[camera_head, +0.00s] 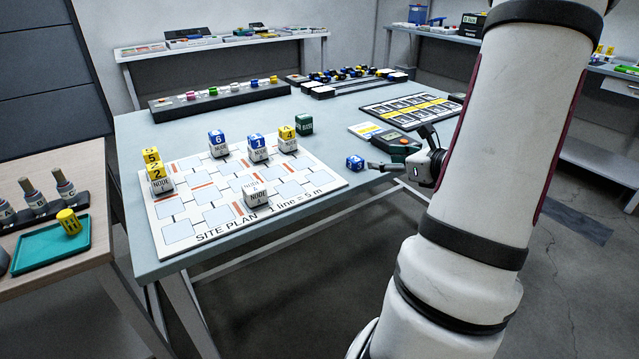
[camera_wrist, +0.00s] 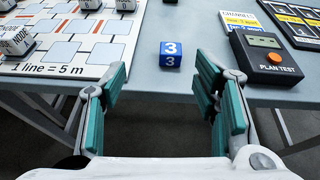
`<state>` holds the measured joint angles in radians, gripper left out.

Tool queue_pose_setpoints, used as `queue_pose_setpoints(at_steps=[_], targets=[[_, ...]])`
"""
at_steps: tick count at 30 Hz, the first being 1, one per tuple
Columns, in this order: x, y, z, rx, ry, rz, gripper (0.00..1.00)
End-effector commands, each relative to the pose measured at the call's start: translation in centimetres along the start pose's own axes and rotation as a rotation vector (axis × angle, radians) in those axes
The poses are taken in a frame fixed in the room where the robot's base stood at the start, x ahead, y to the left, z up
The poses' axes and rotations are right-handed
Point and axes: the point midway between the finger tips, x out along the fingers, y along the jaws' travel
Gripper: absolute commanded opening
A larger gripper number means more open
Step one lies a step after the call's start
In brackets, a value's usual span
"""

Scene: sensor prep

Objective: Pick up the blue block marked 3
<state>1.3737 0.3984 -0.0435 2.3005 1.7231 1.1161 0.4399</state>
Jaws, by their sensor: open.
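The blue block marked 3 (camera_wrist: 171,54) sits alone near the front edge of the table, its 3s upright in the wrist view. It also shows in the head view (camera_head: 354,162), just left of my gripper. My gripper (camera_wrist: 164,85) is open and empty in the wrist view, its two teal-padded fingers spread wide. The block lies ahead of the fingertips, roughly centred between them, and is not held. In the head view my gripper (camera_head: 385,168) is at the table edge, partly hidden by my arm.
The site plan board (camera_head: 185,246) with several marked blocks lies to the left. The plan tester (camera_wrist: 268,57) with an orange knob stands close on the right. A labelled card (camera_head: 367,130) and a black-and-yellow panel (camera_head: 412,108) lie behind. The table around the blue block is clear.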

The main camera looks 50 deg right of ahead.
Motion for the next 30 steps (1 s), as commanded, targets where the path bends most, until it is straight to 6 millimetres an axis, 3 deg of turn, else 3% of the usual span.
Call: queue_pose_setpoints(at_steps=[1,4,16,26,30], targets=[[-0.1,-1.0,-0.9,0.031,-0.005,-0.028,0.55],[0.1,-1.8,-1.4,0.054,-0.011,-0.051,0.55],[6.8,-2.1,-1.3,0.052,-0.011,-0.049,0.55],[8.8,-2.4,-1.3,0.052,-0.011,-0.050,0.55],[10.6,-2.8,-1.7,0.053,-0.011,-0.050,0.55]])
